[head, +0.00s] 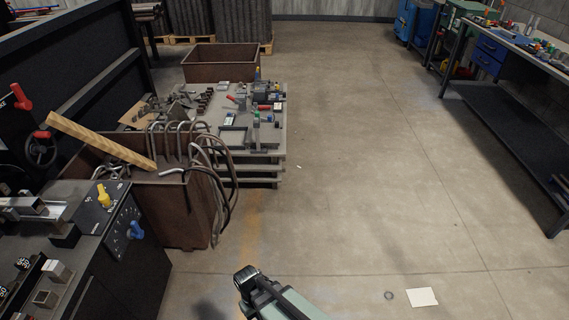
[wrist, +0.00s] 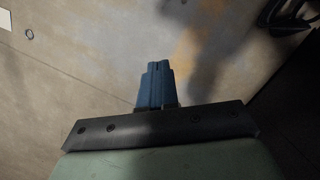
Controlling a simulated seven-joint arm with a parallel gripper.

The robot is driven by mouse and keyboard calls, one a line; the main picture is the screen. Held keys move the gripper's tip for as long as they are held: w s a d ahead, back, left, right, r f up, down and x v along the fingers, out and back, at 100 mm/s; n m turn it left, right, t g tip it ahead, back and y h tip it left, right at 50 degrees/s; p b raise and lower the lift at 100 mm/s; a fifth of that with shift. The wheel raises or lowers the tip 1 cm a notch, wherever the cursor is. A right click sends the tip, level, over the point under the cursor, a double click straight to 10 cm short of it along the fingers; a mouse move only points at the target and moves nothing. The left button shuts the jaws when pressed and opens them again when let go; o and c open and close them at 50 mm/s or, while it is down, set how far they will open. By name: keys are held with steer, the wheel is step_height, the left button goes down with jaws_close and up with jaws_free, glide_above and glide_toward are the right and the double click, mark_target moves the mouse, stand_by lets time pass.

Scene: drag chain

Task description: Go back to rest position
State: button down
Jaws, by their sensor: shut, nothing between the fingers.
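My gripper's blue fingers (wrist: 157,84) show in the middle of the wrist view, close together and shut with nothing between them. They point out over bare concrete floor. In the head view only a part of my arm (head: 272,296) shows at the bottom centre, pale green with a dark joint, and the fingertips cannot be made out there.
A dark machine (head: 110,235) stands at the left. Beside it is a rusty bin (head: 185,212) with bent hoses hanging over its rim and a wooden plank. A pallet table (head: 262,135) holds parts. A workbench (head: 510,115) stands right.

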steer(key=s+d+f+m+g, duration=0.1)
steer(key=s+d, duration=0.3)
steer(key=d, duration=0.4)
steer(key=s+d+f+m+g+y, duration=0.1)
steer(key=s+d+f+m, duration=0.3)
steer(key=d, duration=0.5)
steer(key=s+d+f+m+g, duration=0.2)
steer(key=s+d+f, duration=0.1)
steer(key=d, duration=0.5)
steer(key=shift+s+d+m+g+y, duration=0.3)
steer(key=shift+s+y, duration=0.1)
steer(key=shift+s, duration=0.35)
